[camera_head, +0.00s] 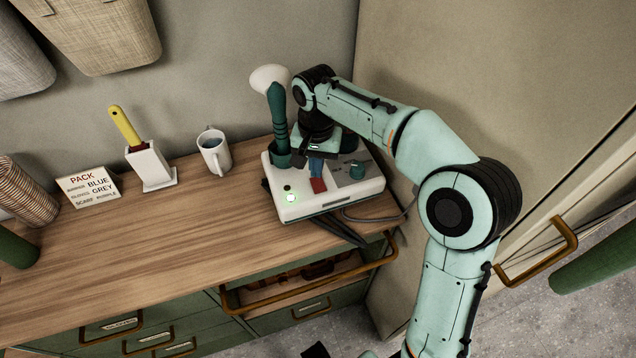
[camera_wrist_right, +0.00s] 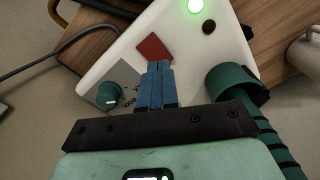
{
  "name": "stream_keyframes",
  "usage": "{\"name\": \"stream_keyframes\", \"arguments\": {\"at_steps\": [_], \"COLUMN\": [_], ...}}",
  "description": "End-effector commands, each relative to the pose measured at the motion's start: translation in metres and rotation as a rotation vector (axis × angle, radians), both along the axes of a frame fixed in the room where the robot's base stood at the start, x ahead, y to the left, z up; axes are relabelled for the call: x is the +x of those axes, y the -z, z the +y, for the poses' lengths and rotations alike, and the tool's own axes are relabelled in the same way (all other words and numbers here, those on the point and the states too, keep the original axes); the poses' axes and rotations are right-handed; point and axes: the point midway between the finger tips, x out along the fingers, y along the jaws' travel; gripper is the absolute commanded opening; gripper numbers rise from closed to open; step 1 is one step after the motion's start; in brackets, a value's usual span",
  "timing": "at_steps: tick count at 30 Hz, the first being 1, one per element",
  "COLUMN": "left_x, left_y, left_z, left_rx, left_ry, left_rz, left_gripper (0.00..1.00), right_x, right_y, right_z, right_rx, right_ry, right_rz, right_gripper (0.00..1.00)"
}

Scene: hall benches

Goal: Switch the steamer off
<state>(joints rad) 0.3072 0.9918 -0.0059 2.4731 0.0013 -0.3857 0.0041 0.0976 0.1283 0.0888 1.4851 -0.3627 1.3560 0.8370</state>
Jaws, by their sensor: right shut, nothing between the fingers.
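The steamer (camera_head: 300,207) is a white box at the right end of the wooden bench, with a lit green lamp (camera_head: 291,197). It also shows in the wrist view (camera_wrist_right: 120,62). On its top are a red plate (camera_head: 318,185) and a dark green knob (camera_head: 357,169) on a grey panel. Its green wand (camera_head: 278,112) with a white head stands in a holder. My right gripper (camera_head: 317,168) is over the steamer's top, its blue fingers shut and empty. In the wrist view the fingertips (camera_wrist_right: 159,65) overlap the edge of the red plate (camera_wrist_right: 154,47); contact cannot be told. My left gripper is out of view.
A white mug (camera_head: 214,153), a white holder with a yellow-handled tool (camera_head: 151,167) and a lettered card (camera_head: 89,187) stand to the left. Stacked cups (camera_head: 27,190) are at the far left. A drawer (camera_head: 310,283) below is partly open. The front middle of the bench is clear.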

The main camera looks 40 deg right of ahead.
Motion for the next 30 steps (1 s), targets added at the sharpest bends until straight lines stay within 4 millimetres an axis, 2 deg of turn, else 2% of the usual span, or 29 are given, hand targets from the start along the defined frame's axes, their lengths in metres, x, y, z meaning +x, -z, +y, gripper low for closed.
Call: {"name": "stream_keyframes", "arguments": {"at_steps": [30], "left_x": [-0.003], "left_y": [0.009], "left_z": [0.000], "left_rx": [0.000], "left_ry": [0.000], "left_rz": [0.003], "left_gripper": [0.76], "right_x": [0.000], "right_y": [0.014], "right_z": [0.000], "right_rx": [0.000], "right_ry": [0.000], "right_rz": [0.001], "right_gripper": [0.00]}}
